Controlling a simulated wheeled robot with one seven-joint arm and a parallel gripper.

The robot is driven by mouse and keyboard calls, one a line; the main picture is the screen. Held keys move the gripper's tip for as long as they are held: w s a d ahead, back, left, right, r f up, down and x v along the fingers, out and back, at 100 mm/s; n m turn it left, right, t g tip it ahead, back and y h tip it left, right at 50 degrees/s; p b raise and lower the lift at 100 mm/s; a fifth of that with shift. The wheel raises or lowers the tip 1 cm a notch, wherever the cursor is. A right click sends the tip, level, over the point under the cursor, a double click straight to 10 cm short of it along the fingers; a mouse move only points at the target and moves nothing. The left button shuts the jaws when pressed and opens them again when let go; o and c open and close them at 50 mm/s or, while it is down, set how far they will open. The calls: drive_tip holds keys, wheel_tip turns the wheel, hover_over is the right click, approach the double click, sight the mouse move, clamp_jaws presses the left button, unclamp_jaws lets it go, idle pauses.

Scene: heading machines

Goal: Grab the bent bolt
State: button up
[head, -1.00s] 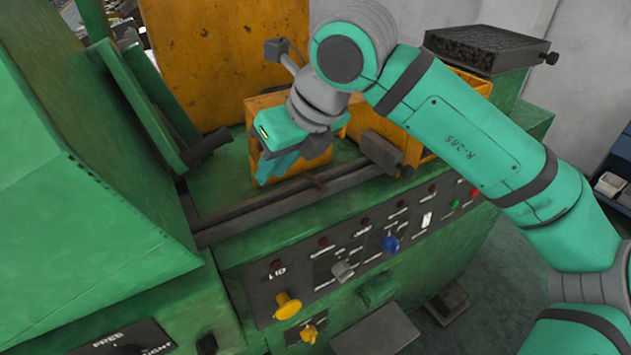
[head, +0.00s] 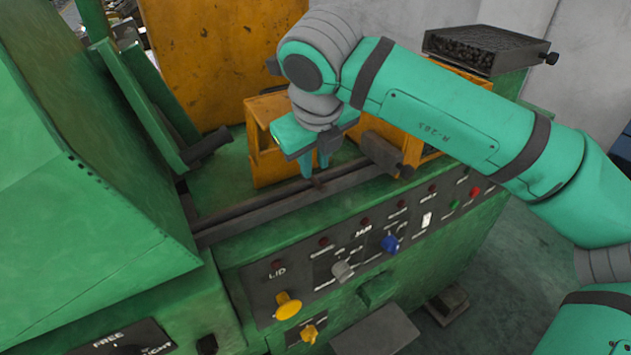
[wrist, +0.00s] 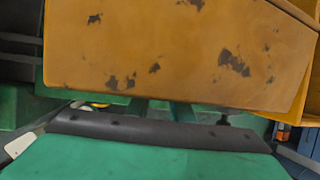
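A small dark brown piece, which looks like the bent bolt (head: 318,181), lies across the grey rail along the front of the green machine. It is too small for me to make out its shape. My gripper (head: 315,172) points down just above it in the head view, its two teal fingers apart with a gap between them. I cannot tell whether the fingertips touch the bolt or straddle it. In the wrist view my gripper (wrist: 163,112) shows only partly below the orange box, and the bolt cannot be made out.
An orange open box (head: 262,150) stands right behind my gripper and fills much of the wrist view (wrist: 180,50). A dark block (head: 383,153) sits right of it. Below the rail is a control panel (head: 345,255) with coloured knobs. A sloped green housing (head: 90,220) rises at left.

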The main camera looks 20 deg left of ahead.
sight(313, 179)
drive_tip(key=x, duration=0.5)
clamp_jaws()
